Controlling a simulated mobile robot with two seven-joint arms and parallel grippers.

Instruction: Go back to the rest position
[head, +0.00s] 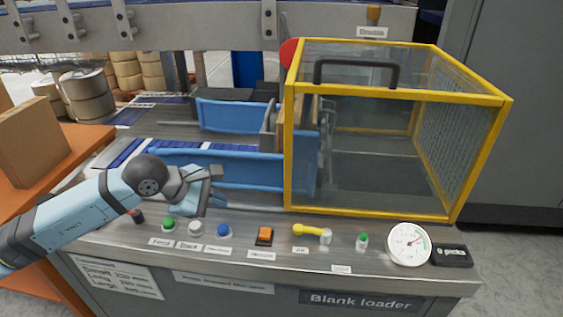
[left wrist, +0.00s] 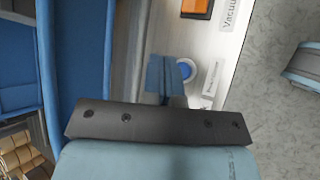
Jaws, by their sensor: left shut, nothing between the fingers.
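My left arm comes in from the left in the head view. Its gripper (head: 190,208) hangs above the control panel (head: 290,262), over the green, white and blue buttons, with nothing in it. In the left wrist view the gripper (left wrist: 165,82) is shut, and its fingers lie close beside the blue button (left wrist: 185,70). I cannot tell whether they touch it. The blue button also shows in the head view (head: 223,230), just right of the gripper. My right gripper is in neither view.
A yellow-framed clear guard (head: 398,95) stands on the right of the machine. An orange switch (head: 264,235), a yellow lever (head: 306,230), a green button (head: 362,240) and a dial gauge (head: 408,243) line the panel. A cardboard box (head: 32,140) sits at the left.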

